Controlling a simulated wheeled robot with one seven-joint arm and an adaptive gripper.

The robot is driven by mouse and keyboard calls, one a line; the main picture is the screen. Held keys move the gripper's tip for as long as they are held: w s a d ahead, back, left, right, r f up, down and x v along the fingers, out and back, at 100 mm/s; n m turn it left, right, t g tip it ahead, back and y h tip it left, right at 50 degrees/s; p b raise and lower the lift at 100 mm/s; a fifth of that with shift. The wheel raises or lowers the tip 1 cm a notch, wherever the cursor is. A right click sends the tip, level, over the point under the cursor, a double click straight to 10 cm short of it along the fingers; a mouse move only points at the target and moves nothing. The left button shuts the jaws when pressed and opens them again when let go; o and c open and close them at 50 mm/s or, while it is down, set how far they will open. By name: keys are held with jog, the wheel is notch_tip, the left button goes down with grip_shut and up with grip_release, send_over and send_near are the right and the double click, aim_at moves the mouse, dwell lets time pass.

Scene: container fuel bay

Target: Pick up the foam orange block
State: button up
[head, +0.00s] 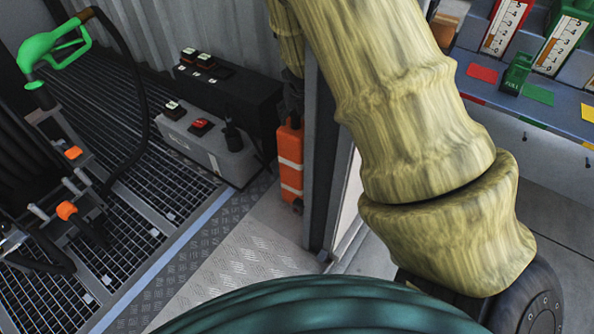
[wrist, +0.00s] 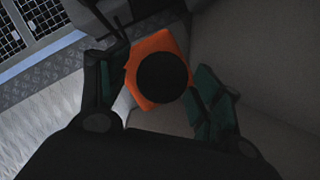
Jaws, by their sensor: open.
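An orange block-like thing (wrist: 148,46) shows in the wrist view between the two fingers of my gripper (wrist: 160,92). A dark round shape covers its middle. The left finger is close beside its left edge and the right finger is by its right edge; I cannot tell whether either touches. The jaws are open. My gripper is not seen in the head view. There, an upright orange thing with pale bands (head: 291,160) stands beside the dark box, left of my arm; I cannot tell whether it is the same thing.
A grey box with switches (head: 215,150) and a dark box (head: 235,90) stand on the grating at left. A green fuel nozzle (head: 60,48) and its hose are further left. A shelf with gauges (head: 508,25) is at upper right. A post (head: 318,160) stands by my arm.

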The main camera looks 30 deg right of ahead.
jog(key=shift+w+f, duration=0.1)
jog(key=shift+f, duration=0.1)
jog(key=shift+r, duration=0.1)
grip_shut()
jog(key=shift+r, duration=0.15)
